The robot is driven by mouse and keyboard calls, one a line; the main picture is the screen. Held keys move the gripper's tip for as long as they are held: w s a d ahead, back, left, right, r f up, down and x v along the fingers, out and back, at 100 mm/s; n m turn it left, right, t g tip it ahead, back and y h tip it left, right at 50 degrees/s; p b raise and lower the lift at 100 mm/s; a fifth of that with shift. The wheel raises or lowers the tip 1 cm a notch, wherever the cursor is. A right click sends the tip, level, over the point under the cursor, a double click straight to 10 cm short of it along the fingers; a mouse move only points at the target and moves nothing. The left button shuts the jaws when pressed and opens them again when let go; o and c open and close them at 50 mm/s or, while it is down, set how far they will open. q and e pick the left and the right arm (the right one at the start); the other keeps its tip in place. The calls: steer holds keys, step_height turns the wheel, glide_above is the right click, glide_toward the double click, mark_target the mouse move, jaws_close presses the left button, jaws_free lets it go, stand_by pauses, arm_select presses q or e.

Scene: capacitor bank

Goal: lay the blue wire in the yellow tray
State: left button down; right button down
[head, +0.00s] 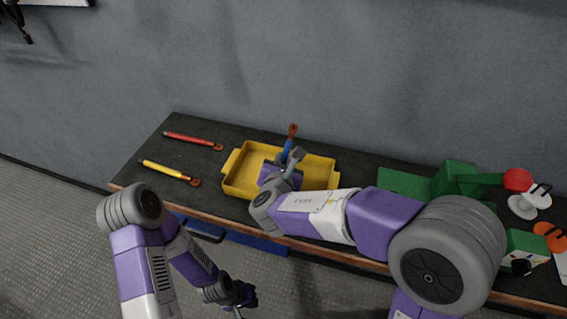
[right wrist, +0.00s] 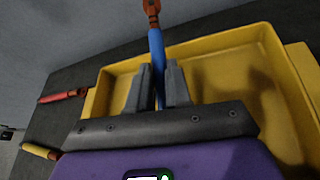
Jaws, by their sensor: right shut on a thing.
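The blue wire (head: 287,150) has a copper-coloured lug at its far end. My right gripper (head: 293,160) is shut on it, over the yellow tray (head: 233,184). In the right wrist view the blue wire (right wrist: 156,52) stands between the two grey fingers of the right gripper (right wrist: 157,72), its lug beyond the tray's far rim. The wire's lower part is hidden by the gripper, and I cannot tell whether it touches the yellow tray (right wrist: 215,43). My left gripper (head: 238,296) hangs low in front of the bench, away from the tray; its fingers are unclear.
A red wire (head: 190,140) and a yellow wire (head: 166,171) lie on the dark bench left of the tray. Green blocks (head: 405,183), a red-ended green part (head: 517,180) and a white stand (head: 524,206) are at the right. The wall rises behind the bench.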

steer(key=c, duration=1.5)
jaws_free()
steer(key=shift+f, duration=0.15)
steer(key=o, duration=0.4)
steer(key=shift+o, duration=0.2)
steer(key=shift+s+r, duration=0.2)
steer(key=shift+r, duration=0.2)
steer(key=p+v, duration=0.2)
steer(key=v, duration=0.9)
steer(key=shift+s+p, duration=0.3)
steer(key=shift+p, duration=0.1)
steer(key=shift+f, duration=0.1)
